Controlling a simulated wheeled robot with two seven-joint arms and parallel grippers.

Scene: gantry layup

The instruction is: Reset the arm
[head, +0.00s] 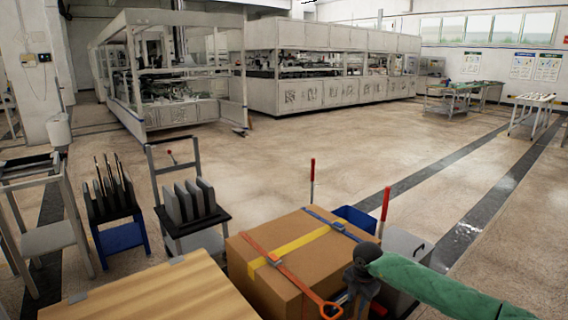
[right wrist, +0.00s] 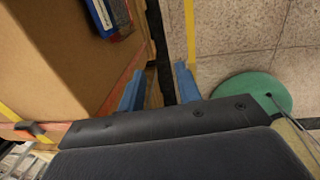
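My right arm with its green sleeve reaches in from the right in the head view, its dark wrist beside the front right of a strapped cardboard box (head: 252,272). In the right wrist view my right gripper (right wrist: 159,88) shows two blue fingers spread apart with nothing held between them. The box side (right wrist: 60,60) is to the left of the fingers there, and floor is to their right. In the head view the right fingertips are hard to make out against the wrist and box. My left gripper is not in view.
A wooden-topped surface (head: 150,295) lies left of the box. Racks with dark upright plates (head: 190,200) and rods (head: 113,190) stand behind it. A blue bin (head: 357,217) and red-topped posts (head: 312,170) stand behind the box. The floor (head: 300,150) beyond is open.

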